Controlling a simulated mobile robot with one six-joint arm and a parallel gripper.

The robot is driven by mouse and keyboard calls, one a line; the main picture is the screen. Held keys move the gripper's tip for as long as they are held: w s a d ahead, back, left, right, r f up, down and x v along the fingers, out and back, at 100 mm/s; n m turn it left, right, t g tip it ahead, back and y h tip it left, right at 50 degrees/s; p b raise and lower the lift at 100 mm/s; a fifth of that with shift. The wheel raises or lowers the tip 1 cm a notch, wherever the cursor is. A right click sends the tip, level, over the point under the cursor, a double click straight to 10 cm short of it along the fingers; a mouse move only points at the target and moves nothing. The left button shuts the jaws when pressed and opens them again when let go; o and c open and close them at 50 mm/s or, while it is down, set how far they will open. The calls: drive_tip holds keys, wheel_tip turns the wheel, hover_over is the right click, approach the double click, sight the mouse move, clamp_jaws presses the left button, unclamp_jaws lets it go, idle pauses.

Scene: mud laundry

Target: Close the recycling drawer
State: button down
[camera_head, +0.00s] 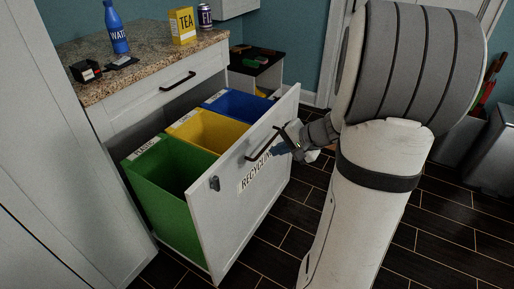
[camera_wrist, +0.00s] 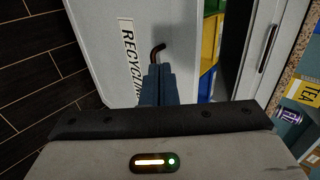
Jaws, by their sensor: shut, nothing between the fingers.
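The recycling drawer (camera_head: 232,190) is pulled well out of the cabinet, with its white front labelled RECYCLING. It holds a green bin (camera_head: 178,180), a yellow bin (camera_head: 213,132) and a blue bin (camera_head: 240,104). A dark bar handle (camera_head: 262,144) is on its front. My gripper (camera_head: 283,148) is at the outer side of the drawer front, close by the handle. In the wrist view my gripper's fingers (camera_wrist: 156,84) are together and point at the drawer front (camera_wrist: 97,40), beside the label and handle end (camera_wrist: 157,49). Whether they touch it I cannot tell.
A granite counter (camera_head: 150,65) above the drawer bears a water bottle (camera_head: 117,28), a tea box (camera_head: 183,25) and a can (camera_head: 205,14). A closed upper drawer (camera_head: 165,92) sits above. Dark tiled floor (camera_head: 275,235) is clear in front. A grey bin (camera_head: 490,110) stands at the right.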

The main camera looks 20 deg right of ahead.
sight(239, 156)
drive_tip(key=x, duration=0.4)
drive_tip(key=r+b+x, duration=0.1)
drive_tip(key=x, duration=0.2)
drive_tip(key=w+a+b+x, duration=0.1)
drive_tip(key=x, duration=0.3)
drive_tip(key=shift+w+a, duration=0.1)
drive_tip(key=shift+w, duration=0.1)
drive_tip(key=shift+w+a, duration=0.35)
drive_tip(key=shift+w, duration=0.1)
